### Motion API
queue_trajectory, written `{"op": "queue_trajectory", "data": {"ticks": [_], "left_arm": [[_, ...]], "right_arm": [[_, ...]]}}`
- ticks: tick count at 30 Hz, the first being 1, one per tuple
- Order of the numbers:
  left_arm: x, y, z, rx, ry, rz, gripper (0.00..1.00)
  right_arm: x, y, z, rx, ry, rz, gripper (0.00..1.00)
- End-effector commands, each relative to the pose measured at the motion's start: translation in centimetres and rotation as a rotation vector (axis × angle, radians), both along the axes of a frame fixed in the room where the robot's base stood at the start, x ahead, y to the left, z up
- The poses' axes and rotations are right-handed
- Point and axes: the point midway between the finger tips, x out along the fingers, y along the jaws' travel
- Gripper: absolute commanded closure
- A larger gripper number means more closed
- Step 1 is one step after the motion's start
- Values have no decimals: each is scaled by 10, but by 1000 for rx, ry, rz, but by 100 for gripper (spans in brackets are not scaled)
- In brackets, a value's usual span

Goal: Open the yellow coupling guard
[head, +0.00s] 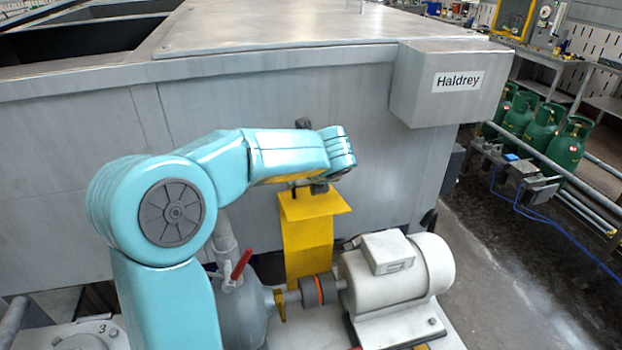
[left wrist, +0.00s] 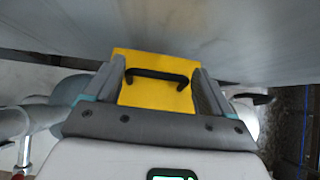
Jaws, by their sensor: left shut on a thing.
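The yellow coupling guard (head: 308,250) stands raised and upright behind the shaft coupling, with its bent top plate facing up. The grey coupling with an orange band (head: 320,289) is exposed between the pump and the motor. My left arm comes in from the left, and its gripper (head: 318,188) is at the guard's top. In the left wrist view the guard's yellow plate (left wrist: 150,61) and its black handle (left wrist: 158,76) lie between the fingers of my left gripper (left wrist: 160,84), which is shut on the handle. The fingertip contact is partly hidden. My right gripper is out of view.
A pale motor (head: 395,275) sits right of the coupling; a grey pump (head: 243,310) with a red lever (head: 241,263) sits left. A large metal tank wall (head: 300,100) with a "Haldrey" box (head: 447,85) rises close behind. Green gas cylinders (head: 540,125) stand far right.

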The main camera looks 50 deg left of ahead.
Motion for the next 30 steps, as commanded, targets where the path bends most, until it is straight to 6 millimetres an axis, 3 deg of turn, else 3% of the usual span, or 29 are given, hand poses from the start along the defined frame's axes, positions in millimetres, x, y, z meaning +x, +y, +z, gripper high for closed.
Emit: {"op": "queue_trajectory", "data": {"ticks": [6, 7, 16, 20, 30], "left_arm": [[4, 4, 4, 10, -11, -3, 71], [4, 4, 4, 11, -12, -3, 7], [4, 3, 3, 7, -7, -1, 6], [2, -5, 11, 8, -9, -2, 6], [-19, -58, 73, 4, -10, -6, 6]], "right_arm": [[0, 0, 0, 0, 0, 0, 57], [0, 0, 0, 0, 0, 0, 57], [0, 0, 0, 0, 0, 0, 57], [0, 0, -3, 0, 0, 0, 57], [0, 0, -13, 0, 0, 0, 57]]}}
